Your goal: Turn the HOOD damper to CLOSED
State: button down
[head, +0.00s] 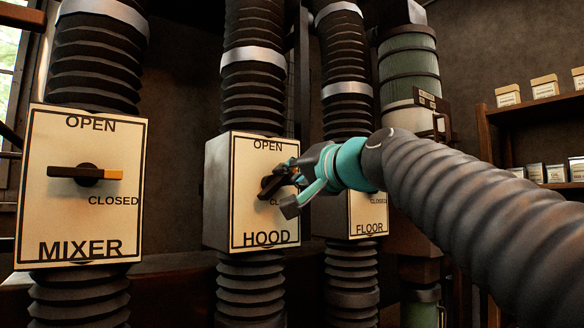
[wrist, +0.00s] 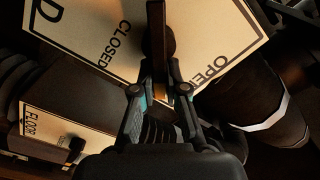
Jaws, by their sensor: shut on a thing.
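The HOOD damper box (head: 222,190) is a cream plate with OPEN at the top and CLOSED at the right. Its dark knob (head: 266,187) has a bar handle (wrist: 159,75) with an orange-brown end. My gripper (head: 289,184) reaches in from the right and is shut on this handle. In the wrist view, my gripper (wrist: 160,98) has a finger on each side of the handle's end. The handle points between the words OPEN and CLOSED, up and to the right on the plate. My fingers partly hide the handle and the word CLOSED in the head view.
The MIXER box (head: 60,215) stands at the left, its handle (head: 105,174) level with the orange end toward CLOSED. The FLOOR box (head: 369,215) is close behind my gripper, partly hidden. Ribbed ducts (head: 253,100) run above and below the boxes. Shelves (head: 540,112) stand at the right.

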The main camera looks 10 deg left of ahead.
jog(key=m, duration=0.1)
jog(key=f+m, duration=0.1)
jog(key=m, duration=0.1)
jog(key=m+p, duration=0.1)
jog(key=shift+w+a+f+g, duration=0.1)
jog(key=shift+w+f+g, duration=0.05)
jog(key=shift+f+g, duration=0.15)
jog(key=shift+f+m+p, duration=0.2)
jog(key=shift+m+p, duration=0.45)
jog(key=shift+m, duration=1.35)
